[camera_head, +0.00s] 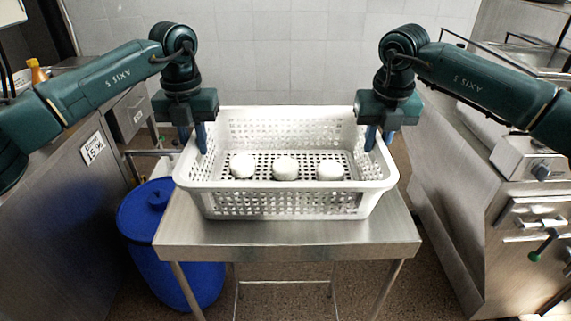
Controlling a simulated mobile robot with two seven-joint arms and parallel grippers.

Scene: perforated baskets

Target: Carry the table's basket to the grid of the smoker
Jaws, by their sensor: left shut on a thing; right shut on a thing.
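A white perforated basket (285,206) is over the small steel table (287,238) in the middle of the view. Three round white pieces lie in a row on its floor: a left one (242,165), a middle one (286,168) and a right one (330,169). My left gripper (194,138) is shut on the basket's left rim. My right gripper (379,139) is shut on its right rim. The basket looks level. I cannot tell whether its bottom touches the tabletop. I cannot make out the smoker's grid in this view.
A blue lidded barrel (157,228) stands on the floor left of the table. A steel cabinet (70,215) is at the left. A steel appliance with knobs and handles (525,225) is at the right. A tiled wall (285,50) closes the back. The table's front strip is bare.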

